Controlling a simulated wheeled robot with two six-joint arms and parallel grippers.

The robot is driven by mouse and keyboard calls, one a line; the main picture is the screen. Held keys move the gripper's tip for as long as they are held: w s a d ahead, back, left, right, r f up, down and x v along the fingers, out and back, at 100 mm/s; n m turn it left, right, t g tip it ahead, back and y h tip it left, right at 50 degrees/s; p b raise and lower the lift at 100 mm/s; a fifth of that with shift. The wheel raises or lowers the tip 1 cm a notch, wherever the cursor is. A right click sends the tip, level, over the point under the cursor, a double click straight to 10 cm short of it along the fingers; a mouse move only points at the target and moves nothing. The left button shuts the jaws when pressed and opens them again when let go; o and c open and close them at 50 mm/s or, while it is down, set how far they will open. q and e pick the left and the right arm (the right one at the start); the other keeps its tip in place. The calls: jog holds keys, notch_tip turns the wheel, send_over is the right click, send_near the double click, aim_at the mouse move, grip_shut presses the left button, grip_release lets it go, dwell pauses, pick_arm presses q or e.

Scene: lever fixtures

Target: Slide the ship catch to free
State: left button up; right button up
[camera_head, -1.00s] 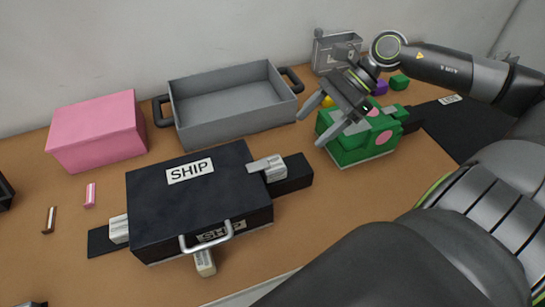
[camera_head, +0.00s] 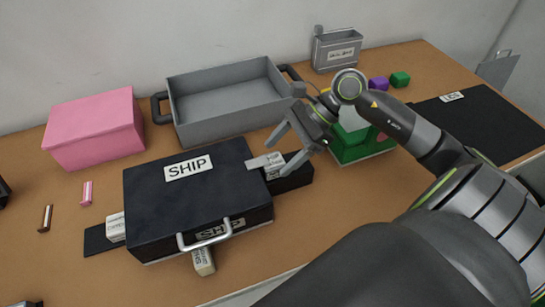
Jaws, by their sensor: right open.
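The black ship case (camera_head: 160,215) lies shut on the table, with a white SHIP label (camera_head: 188,168) on its lid and a silver handle at the front. A grey metal catch (camera_head: 264,161) sits at the right edge of its lid, beside a black block with a white label (camera_head: 275,167). My right gripper (camera_head: 282,154) is open just above and right of the catch, its fingers pointing down-left towards it. Whether the fingers touch the catch I cannot tell. My left gripper is not in view.
A grey tray with black handles (camera_head: 190,135) stands behind the case, and a pink box (camera_head: 95,128) at the left. A green box (camera_head: 350,153) stands behind my right arm. A grey bin (camera_head: 338,52), purple block (camera_head: 378,84) and green block (camera_head: 400,79) are farther back.

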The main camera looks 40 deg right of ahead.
aim_at(274, 160)
jog(key=shift+x, duration=1.65)
